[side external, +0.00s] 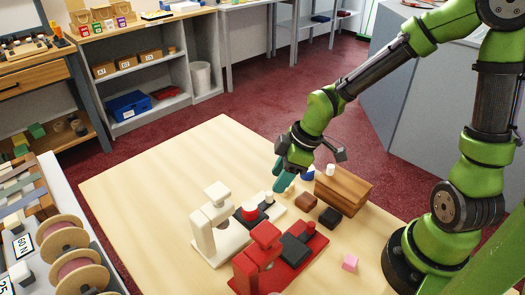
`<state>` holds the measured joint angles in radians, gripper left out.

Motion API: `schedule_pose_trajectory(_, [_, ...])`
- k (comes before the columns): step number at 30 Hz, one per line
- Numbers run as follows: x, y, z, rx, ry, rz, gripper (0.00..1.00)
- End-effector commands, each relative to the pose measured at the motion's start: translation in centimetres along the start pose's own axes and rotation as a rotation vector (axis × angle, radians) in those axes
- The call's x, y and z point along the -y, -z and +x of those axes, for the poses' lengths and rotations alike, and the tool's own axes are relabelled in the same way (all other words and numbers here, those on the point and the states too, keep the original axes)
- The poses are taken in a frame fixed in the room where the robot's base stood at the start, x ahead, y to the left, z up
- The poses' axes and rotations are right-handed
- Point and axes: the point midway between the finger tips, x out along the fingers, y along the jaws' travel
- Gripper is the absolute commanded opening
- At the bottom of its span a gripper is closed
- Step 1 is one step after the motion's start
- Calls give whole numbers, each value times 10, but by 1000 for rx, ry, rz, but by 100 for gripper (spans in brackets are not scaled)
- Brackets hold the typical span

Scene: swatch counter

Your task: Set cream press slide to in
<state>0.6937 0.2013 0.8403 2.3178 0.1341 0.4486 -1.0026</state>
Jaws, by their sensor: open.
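The cream press (205,236) stands upright on the table. Its low base reaches away to the right, with a dark slide block (243,218) and a red round piece (250,211) on it. A small white knob (269,197) stands at the far end of this base. The slide block sits out from under the press head, toward the knob end. My gripper (283,185) is above and behind that far end, with teal fingers pointing down. It is open and seems to hold nothing. Small pale and blue things beside the fingers are partly hidden.
A red press (246,272) with a dark block (294,250) stands close in front. The table's left part (150,190) is clear.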

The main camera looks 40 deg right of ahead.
Motion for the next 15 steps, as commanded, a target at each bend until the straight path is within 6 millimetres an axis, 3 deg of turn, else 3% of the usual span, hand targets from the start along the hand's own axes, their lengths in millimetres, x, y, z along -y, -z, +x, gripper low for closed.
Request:
schedule_pose_trajectory(6, [2, 0, 31, 2, 4, -3, 46])
schedule_pose_trajectory(15, [0, 0, 53, 1, 0, 0, 46])
